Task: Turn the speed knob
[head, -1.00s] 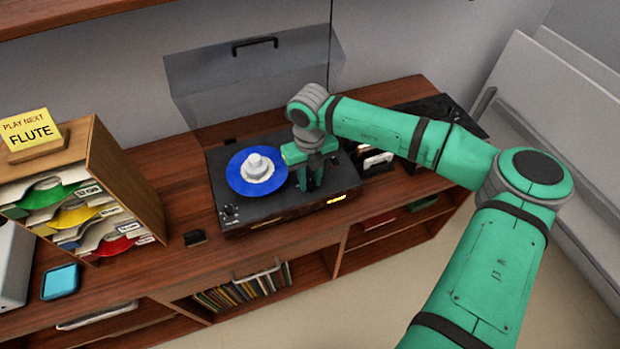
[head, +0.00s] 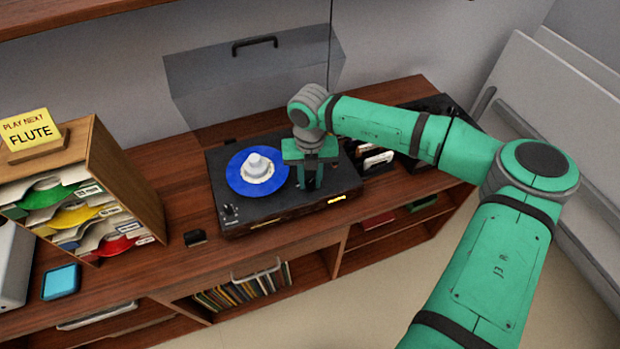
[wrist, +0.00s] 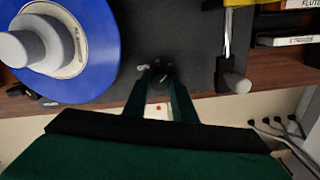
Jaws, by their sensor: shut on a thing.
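The black record player (head: 275,208) sits on the wooden cabinet with its clear lid (head: 250,75) raised. A blue record (head: 238,180) with a pale label and a white stepped piece at its centre lies on it. My gripper (head: 308,184) points down at the deck's right part, beside the record. In the wrist view its fingers (wrist: 163,82) are shut on a small dark knob (wrist: 162,72), the speed knob by its place on the deck. The knob is hidden in the head view. A small yellow display (head: 337,198) glows on the front edge, too small to read.
A wooden sorter (head: 125,175) with coloured sleeves stands at left, a "PLAY NEXT FLUTE" sign (head: 30,130) on top. A bin of records (head: 375,160) stands right of the player.

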